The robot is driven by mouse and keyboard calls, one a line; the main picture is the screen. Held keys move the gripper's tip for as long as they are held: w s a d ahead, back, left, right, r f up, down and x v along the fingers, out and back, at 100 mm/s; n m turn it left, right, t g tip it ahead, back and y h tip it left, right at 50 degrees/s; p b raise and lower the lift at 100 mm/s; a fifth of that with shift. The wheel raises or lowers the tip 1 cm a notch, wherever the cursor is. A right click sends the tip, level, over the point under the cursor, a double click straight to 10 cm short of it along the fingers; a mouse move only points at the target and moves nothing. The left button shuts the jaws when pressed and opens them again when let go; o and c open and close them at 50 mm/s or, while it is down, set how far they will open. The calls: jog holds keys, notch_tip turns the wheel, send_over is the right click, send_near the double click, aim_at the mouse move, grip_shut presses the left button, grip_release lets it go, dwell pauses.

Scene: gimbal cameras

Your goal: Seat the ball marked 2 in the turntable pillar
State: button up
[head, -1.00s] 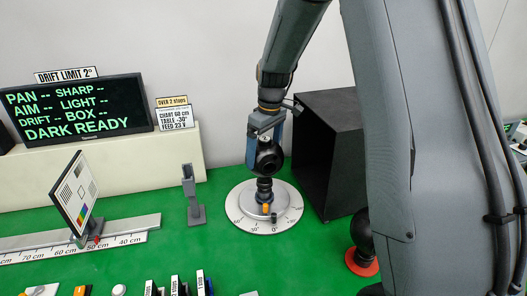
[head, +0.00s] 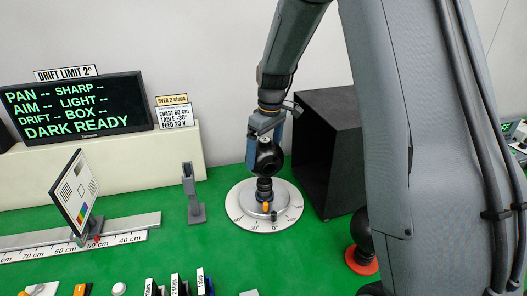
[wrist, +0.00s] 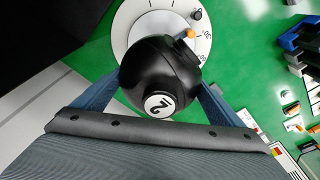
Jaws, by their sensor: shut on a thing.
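The black ball marked 2 (wrist: 155,80) is between the blue fingers of my gripper in the wrist view, its white 2 label facing the camera. In the head view my gripper (head: 266,150) is shut on the ball (head: 265,160), directly above the turntable (head: 240,212). The ball is over the short black pillar (head: 264,187) at the middle of the white scaled disc. The ball's lower end appears to meet the pillar top, but I cannot tell whether it is seated. An orange knob (head: 266,206) is on the pillar's near side.
A black open box (head: 340,150) stands just right of the turntable. A grey post (head: 192,195) stands to its left. A test chart (head: 75,192) is on the ruler rail at left. Another black ball on a red base (head: 362,250) is at lower right. The screen reads DARK READY.

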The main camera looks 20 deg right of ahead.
aim_at(266, 140)
jog(key=shift+f, duration=0.55)
jog(key=o, duration=1.6)
jog(key=shift+o, duration=0.2)
jog(key=shift+r, duration=0.1)
jog(key=r, duration=0.2)
jog(key=r+b, duration=0.1)
jog(key=r, duration=0.2)
jog(key=r+b, duration=0.1)
jog(key=r, duration=0.1)
jog(key=shift+s+d+r, duration=0.3)
jog(key=shift+s+r, duration=0.05)
jog(key=s+f+m, duration=0.3)
jog(key=s+f, duration=0.1)
jog(key=s, duration=0.8)
jog(key=s+f+m, duration=0.4)
jog(key=s+f, duration=0.1)
jog(key=s, duration=0.7)
jog(key=shift+s+a+h, duration=0.3)
jog(key=shift+h, duration=0.1)
